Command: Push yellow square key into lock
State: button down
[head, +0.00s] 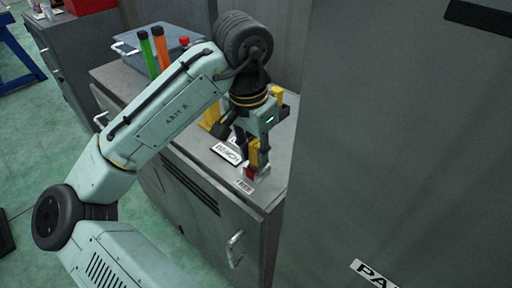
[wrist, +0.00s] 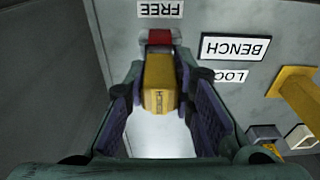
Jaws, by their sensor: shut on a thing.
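A yellow square key (wrist: 160,85) with small dark lettering on its end is between the two fingers of my gripper (wrist: 165,105) in the wrist view. My gripper is shut on it. In the head view my gripper (head: 254,156) points down at the front part of the bench top, with the yellow key (head: 253,150) in its fingers. A red piece (wrist: 159,38) shows just beyond the key; I cannot tell whether they touch. A partly hidden label (wrist: 229,75) reads "LOC". I cannot tell for sure which part is the lock.
Another yellow piece (wrist: 292,92) stands at the right in the wrist view, near small grey square-mouthed parts (wrist: 299,136). Labels read "BENCH" (wrist: 236,47) and "FREE" (wrist: 160,9). In the head view, a tall grey panel (head: 400,130) stands close on the right; green and orange sticks (head: 161,48) stand behind my arm.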

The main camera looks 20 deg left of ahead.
aim_at(251, 170)
jog(key=shift+f, duration=0.5)
jog(key=c, duration=1.3)
grip_release()
jog(key=shift+r, duration=0.1)
notch_tip(251, 170, up, 12)
jog(key=s, duration=0.1)
jog(key=shift+s+a, duration=0.2)
jog(key=shift+a, duration=0.05)
